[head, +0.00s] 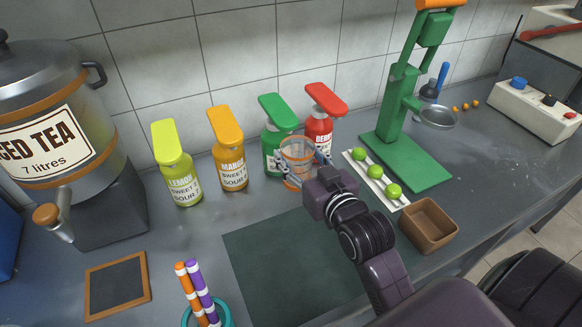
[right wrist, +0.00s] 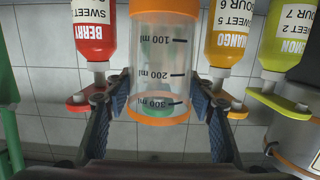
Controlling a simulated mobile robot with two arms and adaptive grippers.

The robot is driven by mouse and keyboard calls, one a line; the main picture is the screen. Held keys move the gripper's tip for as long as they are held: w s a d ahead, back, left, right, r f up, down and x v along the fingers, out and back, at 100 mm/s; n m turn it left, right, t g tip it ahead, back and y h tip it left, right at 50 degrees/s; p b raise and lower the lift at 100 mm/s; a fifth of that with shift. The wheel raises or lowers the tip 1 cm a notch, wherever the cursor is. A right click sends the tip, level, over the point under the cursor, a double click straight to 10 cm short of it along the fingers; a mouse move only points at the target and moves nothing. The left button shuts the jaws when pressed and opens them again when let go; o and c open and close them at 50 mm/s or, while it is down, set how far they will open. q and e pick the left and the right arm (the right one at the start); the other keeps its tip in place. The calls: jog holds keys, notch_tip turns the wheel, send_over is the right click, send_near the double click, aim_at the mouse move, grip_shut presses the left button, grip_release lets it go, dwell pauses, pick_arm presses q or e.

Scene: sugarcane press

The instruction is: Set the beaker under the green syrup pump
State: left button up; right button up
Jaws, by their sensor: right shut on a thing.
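The clear beaker (head: 296,151) with orange rims is held upright in my right gripper (head: 302,168), whose fingers close on its two sides. In the right wrist view the beaker (right wrist: 163,60) fills the middle, upside down in the picture, with its 100, 200 and 300 ml marks showing. The green syrup pump (head: 277,108) stands in the row of bottles, right behind the beaker, which covers part of its green bottle (head: 271,148). Whether the beaker touches the counter I cannot tell. My left gripper is not in view.
The red berry bottle (head: 319,131) stands close on the right, the orange mango bottle (head: 231,165) and lemon bottle (head: 179,180) to the left. A white tray of limes (head: 376,180), a brown box (head: 428,226) and a green press (head: 408,150) are further right. A dark mat (head: 290,265) lies in front.

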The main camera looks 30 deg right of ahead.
aim_at(291, 153)
jog(key=w, duration=0.3)
jog(key=shift+d, duration=0.1)
jog(key=shift+f, duration=2.95)
jog(key=shift+w+f, duration=0.25)
jog(key=shift+f, duration=0.3)
jog(key=shift+f, duration=0.1)
jog(key=o, duration=1.3)
jog(key=shift+c, duration=0.2)
